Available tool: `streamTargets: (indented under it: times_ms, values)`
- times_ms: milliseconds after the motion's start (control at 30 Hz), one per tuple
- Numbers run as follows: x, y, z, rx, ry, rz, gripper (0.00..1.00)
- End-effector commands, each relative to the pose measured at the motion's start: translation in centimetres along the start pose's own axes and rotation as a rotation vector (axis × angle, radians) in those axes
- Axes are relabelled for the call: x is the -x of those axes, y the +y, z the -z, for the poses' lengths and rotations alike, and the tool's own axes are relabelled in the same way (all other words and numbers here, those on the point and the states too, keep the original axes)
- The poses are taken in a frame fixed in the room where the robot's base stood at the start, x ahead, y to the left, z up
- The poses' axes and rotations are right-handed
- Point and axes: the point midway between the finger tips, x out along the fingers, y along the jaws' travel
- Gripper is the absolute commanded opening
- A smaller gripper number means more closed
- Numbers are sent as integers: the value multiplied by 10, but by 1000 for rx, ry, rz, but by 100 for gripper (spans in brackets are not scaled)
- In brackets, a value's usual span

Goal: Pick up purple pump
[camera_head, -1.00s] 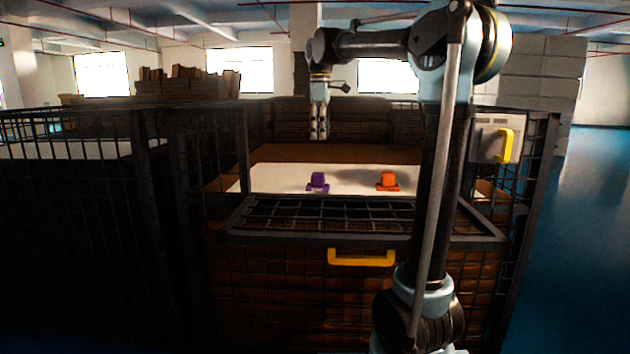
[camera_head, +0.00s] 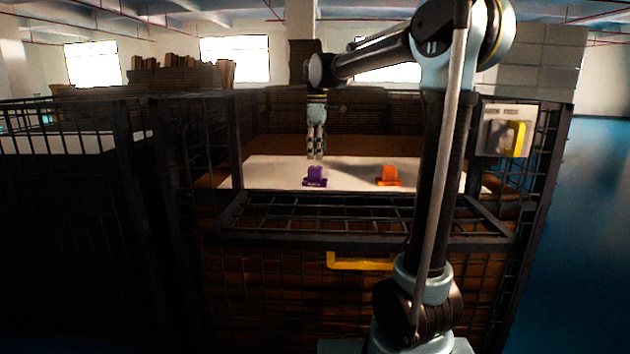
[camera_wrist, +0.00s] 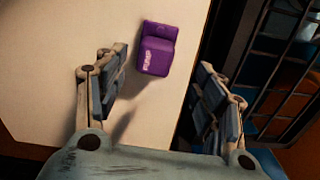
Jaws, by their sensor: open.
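The purple pump (camera_head: 315,175) sits on a white surface (camera_head: 270,172) inside the wire-mesh crate. In the wrist view the purple pump (camera_wrist: 157,50) shows white lettering on its side and lies ahead of the fingers, nearer the left one in the picture. My gripper (camera_head: 316,157) points down just above the pump in the head view. In the wrist view my gripper (camera_wrist: 160,90) has its two fingers wide apart, with nothing between the pads. The fingers do not appear to touch the pump.
An orange part (camera_head: 389,176) sits to the right on the same white surface. The crate's black mesh front (camera_head: 360,222) has a yellow handle (camera_head: 360,261). Crate bars also show close on the right in the wrist view (camera_wrist: 275,60). White surface around the pump is clear.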

Motion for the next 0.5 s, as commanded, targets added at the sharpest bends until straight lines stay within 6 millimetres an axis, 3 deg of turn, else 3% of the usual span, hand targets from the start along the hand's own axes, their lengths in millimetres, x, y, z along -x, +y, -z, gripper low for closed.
streamTargets:
  times_ms: [500]
  values:
    - [-47,6,6,0,0,0,63]
